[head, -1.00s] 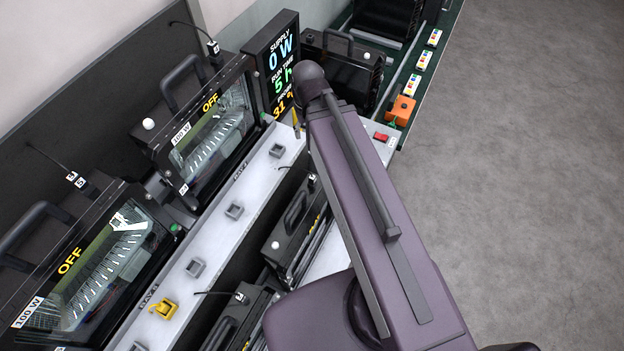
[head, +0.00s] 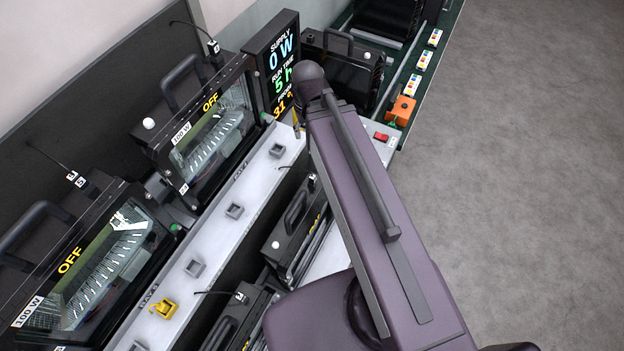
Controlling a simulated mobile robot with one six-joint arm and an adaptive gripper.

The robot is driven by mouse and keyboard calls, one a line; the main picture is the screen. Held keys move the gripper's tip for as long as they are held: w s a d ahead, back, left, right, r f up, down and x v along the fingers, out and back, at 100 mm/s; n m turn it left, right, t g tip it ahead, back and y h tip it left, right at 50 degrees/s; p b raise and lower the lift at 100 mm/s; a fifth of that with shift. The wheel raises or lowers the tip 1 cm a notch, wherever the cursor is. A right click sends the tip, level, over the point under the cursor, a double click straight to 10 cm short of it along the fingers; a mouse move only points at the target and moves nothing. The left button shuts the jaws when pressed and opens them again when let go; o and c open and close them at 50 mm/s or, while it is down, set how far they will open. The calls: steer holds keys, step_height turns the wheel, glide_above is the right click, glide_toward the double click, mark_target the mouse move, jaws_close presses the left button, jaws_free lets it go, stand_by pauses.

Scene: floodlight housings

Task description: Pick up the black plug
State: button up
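I cannot make out for certain which thing is the black plug. Thin black cables with small white tags come out of the floodlight housings, one at the top (head: 213,46) and one at the left (head: 76,179); their dark fittings are too small to tell apart. Small grey square sockets (head: 234,211) sit in a row along the pale bench rail (head: 216,240). My gripper does not show; my purple arm crosses the middle and right and hides part of the bench.
Floodlight housings marked OFF stand at left (head: 90,265) and upper middle (head: 210,135). A display (head: 277,70) reads 0 W. A yellow clip (head: 163,307) sits on the rail. An orange block (head: 402,110) and red switch (head: 381,137) lie beyond my arm. The grey floor at right is clear.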

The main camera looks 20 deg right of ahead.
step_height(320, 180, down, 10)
steer(key=b, duration=0.9)
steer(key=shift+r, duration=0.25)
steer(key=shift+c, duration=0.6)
